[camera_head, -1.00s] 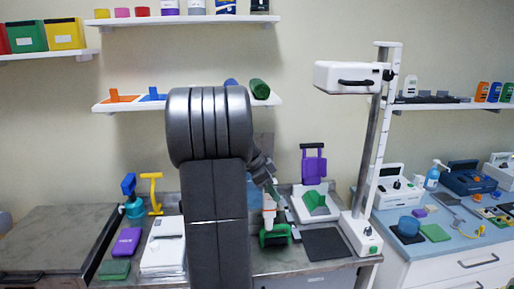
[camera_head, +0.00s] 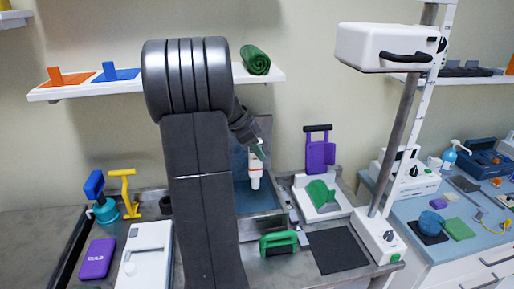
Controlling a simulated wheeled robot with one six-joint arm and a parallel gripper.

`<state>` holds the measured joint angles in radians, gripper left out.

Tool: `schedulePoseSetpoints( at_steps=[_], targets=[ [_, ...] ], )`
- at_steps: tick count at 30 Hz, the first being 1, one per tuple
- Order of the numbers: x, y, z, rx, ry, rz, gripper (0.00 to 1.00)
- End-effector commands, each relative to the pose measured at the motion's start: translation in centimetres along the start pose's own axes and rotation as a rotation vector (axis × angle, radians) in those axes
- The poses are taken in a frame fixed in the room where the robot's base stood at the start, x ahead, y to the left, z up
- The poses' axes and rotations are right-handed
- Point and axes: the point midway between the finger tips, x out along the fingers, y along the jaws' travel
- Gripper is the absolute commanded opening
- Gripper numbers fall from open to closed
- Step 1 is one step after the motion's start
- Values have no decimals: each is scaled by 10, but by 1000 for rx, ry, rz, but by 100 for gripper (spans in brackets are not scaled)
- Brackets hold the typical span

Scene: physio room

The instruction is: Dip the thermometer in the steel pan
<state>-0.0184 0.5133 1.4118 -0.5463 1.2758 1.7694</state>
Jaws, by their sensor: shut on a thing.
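My gripper (camera_head: 257,147) is small in the head view, just right of my dark arm. It is shut on the thermometer (camera_head: 255,170), a white upright stick with an orange band, which hangs below the fingers. The steel pan (camera_head: 264,222) looks like the metal basin with a blue inside, partly hidden behind my arm. The thermometer appears in front of the blue inside. I cannot tell whether its lower tip is above the pan or in it.
A green-handled block (camera_head: 279,243) stands just in front of the pan. A dark mat (camera_head: 338,249) lies to its right. A white stand with a green wedge (camera_head: 320,195) and a tall lamp post (camera_head: 397,150) stand further right. A white box (camera_head: 146,255) is left of my arm.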

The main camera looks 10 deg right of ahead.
Motion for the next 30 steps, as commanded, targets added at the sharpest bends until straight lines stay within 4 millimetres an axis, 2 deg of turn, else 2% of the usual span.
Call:
schedulePoseSetpoints(
  at_steps=[30],
  targets=[
    [71,0,40,0,0,0,0]
  ],
)
